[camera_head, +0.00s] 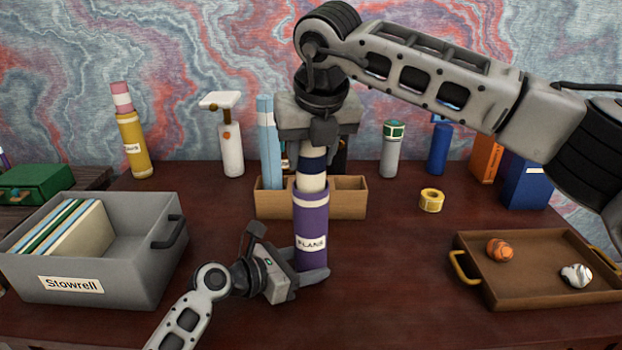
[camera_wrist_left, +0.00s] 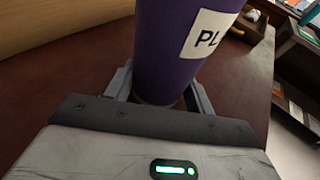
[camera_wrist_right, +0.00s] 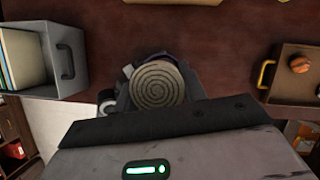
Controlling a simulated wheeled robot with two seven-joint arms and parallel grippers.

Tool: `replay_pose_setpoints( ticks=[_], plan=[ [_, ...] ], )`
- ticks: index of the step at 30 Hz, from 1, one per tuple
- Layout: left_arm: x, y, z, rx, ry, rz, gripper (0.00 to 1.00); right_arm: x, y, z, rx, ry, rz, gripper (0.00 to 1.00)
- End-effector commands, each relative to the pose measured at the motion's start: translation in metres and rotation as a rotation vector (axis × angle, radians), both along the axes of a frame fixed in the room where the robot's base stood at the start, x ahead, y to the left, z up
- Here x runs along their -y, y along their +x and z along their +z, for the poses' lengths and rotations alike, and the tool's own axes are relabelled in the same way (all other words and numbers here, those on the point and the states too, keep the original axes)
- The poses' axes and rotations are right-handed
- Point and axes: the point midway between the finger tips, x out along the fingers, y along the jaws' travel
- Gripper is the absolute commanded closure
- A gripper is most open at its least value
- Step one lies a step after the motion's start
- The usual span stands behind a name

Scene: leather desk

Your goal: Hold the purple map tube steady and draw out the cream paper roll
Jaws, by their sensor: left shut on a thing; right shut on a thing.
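The purple map tube (camera_head: 311,222), labelled "PLANS", stands upright on the desk, and its side fills the middle of the left wrist view (camera_wrist_left: 175,55). My left gripper (camera_head: 312,275) is shut around the tube's lower part. The cream paper roll (camera_head: 311,182), with a dark blue band, stands up out of the tube's top; its lower part is hidden inside. My right gripper (camera_head: 315,140) is above the tube, shut on the roll's upper part from above. The roll's spiral end shows in the right wrist view (camera_wrist_right: 157,86).
A grey "Stowrell" bin (camera_head: 108,283) with folders stands left. A brown tray (camera_head: 530,275) with two small objects lies right. A wooden divided box (camera_head: 348,198) stands just behind the tube, with a light blue box (camera_head: 267,140) in it. A yellow tape roll (camera_head: 431,200) lies right of centre.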

Motion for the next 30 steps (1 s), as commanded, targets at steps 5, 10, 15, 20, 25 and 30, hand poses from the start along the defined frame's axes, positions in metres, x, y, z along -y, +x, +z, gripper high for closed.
replay_pose_setpoints(
  ticks=[5,10,15,20,25,30],
  plan=[
    [0.0,0.0,0.0,-0.001,0.001,0.0,0.59,-0.001,0.0,0.03,0.005,0.003,-0.001,0.99],
    [0.0,0.0,0.0,-0.001,0.001,0.0,0.59,-0.001,0.0,0.065,0.005,0.003,0.001,0.99],
    [0.0,0.0,0.0,-0.001,0.001,0.0,0.59,-0.001,0.0,0.089,0.004,0.002,0.0,0.99],
    [0.0,0.0,0.0,-0.001,0.001,0.0,0.59,0.0,0.0,0.097,0.001,0.001,0.001,0.99],
    [0.0,0.0,0.0,-0.001,0.001,0.0,0.59,0.0,0.0,0.098,0.001,0.001,0.001,0.99],
    [0.0,0.0,0.0,-0.001,0.001,0.0,0.21,0.0,0.0,0.098,0.001,0.001,0.001,0.99]
  ],
)
